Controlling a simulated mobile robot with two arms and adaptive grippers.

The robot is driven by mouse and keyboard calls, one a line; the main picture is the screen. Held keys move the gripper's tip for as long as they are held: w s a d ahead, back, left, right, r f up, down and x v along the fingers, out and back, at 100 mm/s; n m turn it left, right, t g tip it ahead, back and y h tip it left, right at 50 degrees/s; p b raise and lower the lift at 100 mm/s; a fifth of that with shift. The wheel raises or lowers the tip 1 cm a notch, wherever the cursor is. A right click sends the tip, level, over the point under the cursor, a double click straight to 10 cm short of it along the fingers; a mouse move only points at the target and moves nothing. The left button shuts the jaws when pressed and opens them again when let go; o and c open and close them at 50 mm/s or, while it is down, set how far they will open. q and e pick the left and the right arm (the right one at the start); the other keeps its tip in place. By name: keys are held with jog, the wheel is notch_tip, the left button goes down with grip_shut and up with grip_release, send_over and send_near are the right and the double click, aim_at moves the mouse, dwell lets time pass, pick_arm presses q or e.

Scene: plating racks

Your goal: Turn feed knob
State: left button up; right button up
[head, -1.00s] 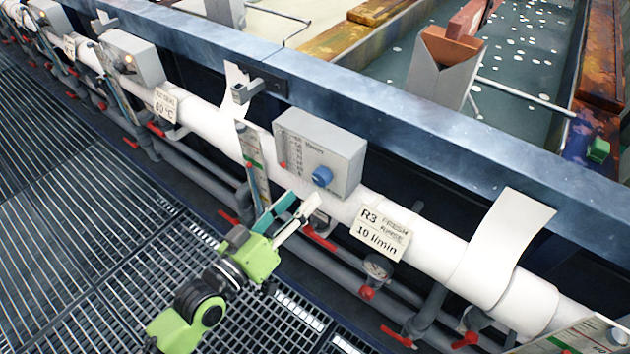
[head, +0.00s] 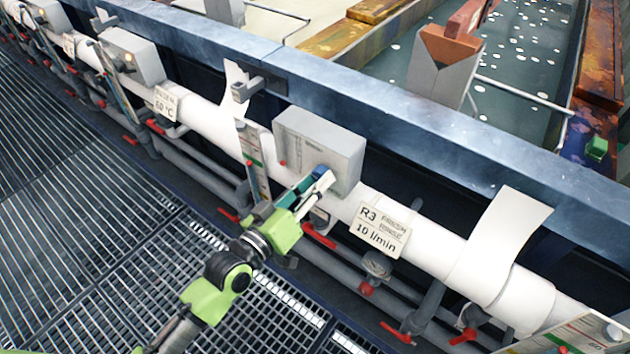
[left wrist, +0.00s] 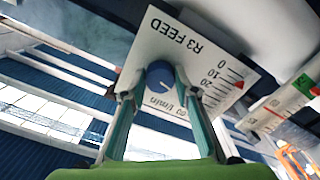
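The blue feed knob (left wrist: 160,75) sits on the pale panel marked R3 FEED (left wrist: 180,40). Its white pointer line shows in the left wrist view. In the head view the knob is mostly hidden by my left gripper (head: 314,184), at the front of the grey box (head: 312,132). In the left wrist view my left gripper (left wrist: 156,88) is open, one finger on each side of the knob. A gap seems to show beside the knob; I cannot tell whether either finger touches it. A scale with a red marker (left wrist: 239,84) is on the panel. My right gripper is not in view.
A white pipe (head: 440,250) runs below the box, with an R3 fresh rinse 10 l/min tag (head: 380,229) on it. Red valve handles (head: 318,237) and a gauge (head: 376,265) sit lower. A blue tank rim (head: 400,130) lies behind. Grating floor (head: 80,220) is clear.

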pick_arm(q)
jog(key=shift+m+p, duration=0.3)
jog(key=shift+m, duration=0.4)
jog(key=o, duration=1.1)
jog(key=v, duration=1.2)
